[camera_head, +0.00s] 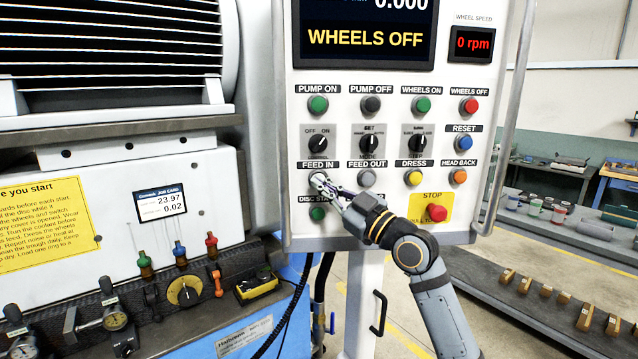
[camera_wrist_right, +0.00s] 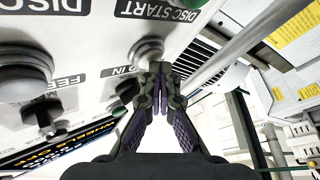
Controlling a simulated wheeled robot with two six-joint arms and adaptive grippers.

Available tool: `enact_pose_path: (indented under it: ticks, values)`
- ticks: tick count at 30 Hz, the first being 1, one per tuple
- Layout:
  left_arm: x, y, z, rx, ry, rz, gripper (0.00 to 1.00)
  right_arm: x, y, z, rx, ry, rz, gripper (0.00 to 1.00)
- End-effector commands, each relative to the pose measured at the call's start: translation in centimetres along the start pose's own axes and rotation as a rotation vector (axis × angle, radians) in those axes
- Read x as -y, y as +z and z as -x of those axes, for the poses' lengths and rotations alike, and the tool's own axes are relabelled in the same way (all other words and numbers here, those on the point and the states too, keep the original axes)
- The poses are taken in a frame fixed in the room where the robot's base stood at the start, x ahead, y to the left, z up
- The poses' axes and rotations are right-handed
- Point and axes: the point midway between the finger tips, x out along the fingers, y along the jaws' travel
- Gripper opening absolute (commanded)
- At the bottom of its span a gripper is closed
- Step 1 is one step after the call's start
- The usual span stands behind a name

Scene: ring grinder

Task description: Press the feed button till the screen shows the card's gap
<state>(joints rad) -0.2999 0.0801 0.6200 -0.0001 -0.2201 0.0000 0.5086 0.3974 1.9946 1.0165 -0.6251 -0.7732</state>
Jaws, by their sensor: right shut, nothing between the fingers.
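The control panel's screen (camera_head: 365,15) reads "0.000" above "WHEELS OFF" in yellow; its top is cut off. The job card (camera_head: 161,201) on the machine at left reads 23.97 and 0.02. The grey FEED IN button (camera_head: 317,173) is on the panel's left side, partly covered by my right gripper (camera_head: 320,182). The gripper is shut and empty, fingertips at the button. In the right wrist view the FEED IN button (camera_wrist_right: 148,47) shows just beyond the shut fingertips (camera_wrist_right: 160,70); I cannot tell whether they touch it. My left gripper is out of view.
Next to it are the grey FEED OUT button (camera_head: 367,177) and the green DISC START button (camera_head: 317,213). The red STOP button (camera_head: 436,212) is right of my right wrist. The speed display (camera_head: 473,43) reads 0 rpm. A bench (camera_head: 540,300) stands at right.

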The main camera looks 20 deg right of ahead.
Motion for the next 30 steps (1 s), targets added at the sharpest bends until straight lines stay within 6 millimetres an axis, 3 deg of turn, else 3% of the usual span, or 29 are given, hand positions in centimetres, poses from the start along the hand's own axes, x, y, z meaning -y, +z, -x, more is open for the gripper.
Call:
enact_pose_path:
  ticks: [15, 30]
  values:
    - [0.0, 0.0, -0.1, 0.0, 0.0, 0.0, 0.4, -0.1, 0.2, -0.2, 0.002, 0.0, 0.0, 0.0]
    - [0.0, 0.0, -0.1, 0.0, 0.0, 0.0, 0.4, 0.9, -0.7, 1.2, 0.001, 0.001, 0.001, 0.0]
